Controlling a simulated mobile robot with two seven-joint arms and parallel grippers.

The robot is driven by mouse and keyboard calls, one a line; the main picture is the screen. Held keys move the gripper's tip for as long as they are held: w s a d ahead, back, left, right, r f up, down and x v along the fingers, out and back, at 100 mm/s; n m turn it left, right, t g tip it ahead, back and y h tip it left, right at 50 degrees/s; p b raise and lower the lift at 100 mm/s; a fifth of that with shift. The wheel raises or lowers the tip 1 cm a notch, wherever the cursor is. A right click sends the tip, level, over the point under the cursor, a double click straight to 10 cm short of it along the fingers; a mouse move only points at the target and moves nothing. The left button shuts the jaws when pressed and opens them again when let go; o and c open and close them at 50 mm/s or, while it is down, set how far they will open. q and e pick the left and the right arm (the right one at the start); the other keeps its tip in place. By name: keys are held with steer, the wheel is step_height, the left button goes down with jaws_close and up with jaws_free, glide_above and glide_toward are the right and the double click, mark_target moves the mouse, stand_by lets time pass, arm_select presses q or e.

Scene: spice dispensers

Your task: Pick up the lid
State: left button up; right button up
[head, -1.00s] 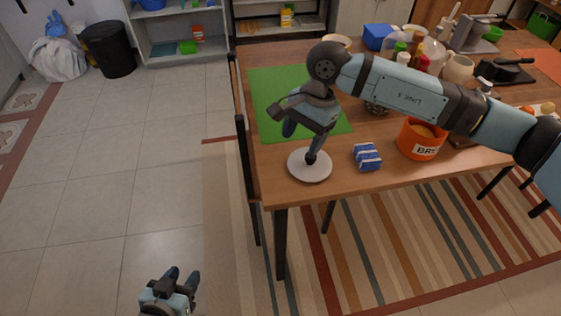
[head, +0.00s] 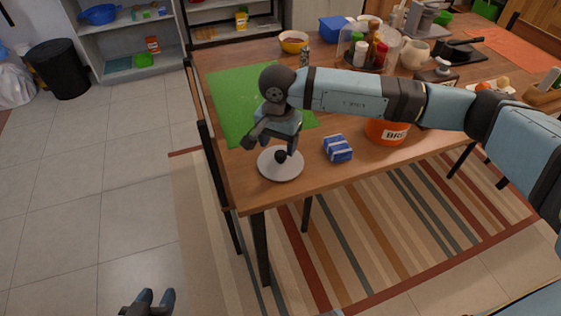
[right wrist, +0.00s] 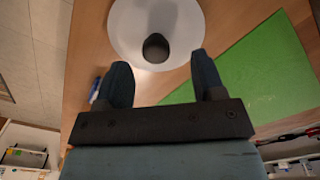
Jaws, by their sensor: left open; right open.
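The lid (head: 280,170) is a flat white-grey disc with a dark round knob. It lies on the wooden table near the front left corner. The lid also shows in the right wrist view (right wrist: 178,28), with its knob (right wrist: 156,47) beyond the fingertips and roughly between them. My right gripper (head: 272,144) is open above the lid, apart from the knob as far as I can tell. Its two fingers show in the right wrist view (right wrist: 162,72) with nothing between them. My left gripper (head: 155,296) is open and empty, low over the floor at the bottom left.
A blue-and-white packet (head: 337,149) lies right of the lid. An orange container (head: 388,132) stands farther right, partly behind my arm. A green mat (head: 225,95) lies behind the lid. Bowls, jars and kitchenware crowd the back of the table (head: 236,191).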

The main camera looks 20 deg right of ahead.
mark_target(281, 153)
steer(key=f, duration=0.4)
steer(key=shift+d+f, duration=0.2)
steer(key=shift+d, duration=0.05)
steer(key=c, duration=1)
steer(key=shift+r, duration=0.15)
